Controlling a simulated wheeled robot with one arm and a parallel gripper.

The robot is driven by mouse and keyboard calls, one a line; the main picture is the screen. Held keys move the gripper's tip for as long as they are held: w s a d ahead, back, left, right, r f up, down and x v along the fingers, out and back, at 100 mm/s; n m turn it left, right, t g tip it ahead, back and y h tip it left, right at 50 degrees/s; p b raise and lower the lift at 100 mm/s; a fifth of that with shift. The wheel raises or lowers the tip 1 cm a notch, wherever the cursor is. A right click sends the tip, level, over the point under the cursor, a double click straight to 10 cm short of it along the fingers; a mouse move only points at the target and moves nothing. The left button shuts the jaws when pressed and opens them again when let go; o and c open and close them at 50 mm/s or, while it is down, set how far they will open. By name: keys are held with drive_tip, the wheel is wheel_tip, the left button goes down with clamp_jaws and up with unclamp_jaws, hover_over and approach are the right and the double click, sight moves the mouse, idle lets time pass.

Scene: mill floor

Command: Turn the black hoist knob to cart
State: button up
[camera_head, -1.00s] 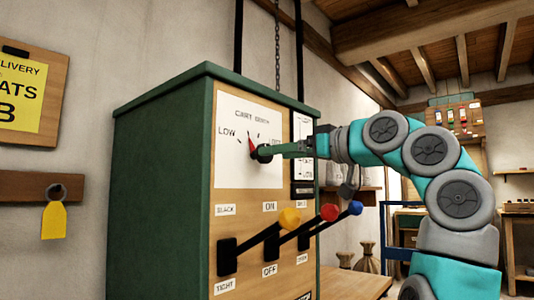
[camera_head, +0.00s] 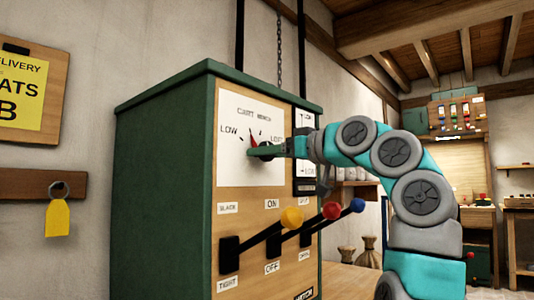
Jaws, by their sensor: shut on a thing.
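The black hoist knob (camera_head: 265,152) sits on a white dial plate (camera_head: 233,168) on the front of a green and wooden cabinet (camera_head: 160,190). The plate reads "LOW", "CART", "BENCH" and a partly hidden word at the right. A red pointer (camera_head: 253,139) shows just above the knob, pointing up and slightly left. My gripper (camera_head: 262,152) reaches in from the right and is shut on the knob. Its green finger covers part of the knob, so the knob's exact setting is hard to tell.
Below are three levers with yellow (camera_head: 291,217), red (camera_head: 331,210) and blue (camera_head: 356,205) balls, sticking out under my arm. A narrow gauge (camera_head: 306,165) is right of the dial. A yellow tag (camera_head: 57,218) hangs on the left wall. A workbench stands behind at the right.

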drive_tip(key=c, duration=0.6)
drive_tip(key=shift+c, duration=0.2)
drive_tip(key=shift+s+r+b, duration=0.1)
drive_tip(key=shift+b, duration=0.2)
drive_tip(key=shift+m+b, duration=0.35)
drive_tip(key=shift+m, duration=0.45)
drive_tip(key=o, duration=1.3)
drive_tip(key=shift+o, duration=0.2)
drive_tip(key=shift+d, duration=0.1)
drive_tip(key=b+v, duration=0.1)
drive_tip(key=v, duration=0.6)
drive_tip(key=shift+s+d+b, duration=0.2)
drive_tip(key=shift+b, duration=0.15)
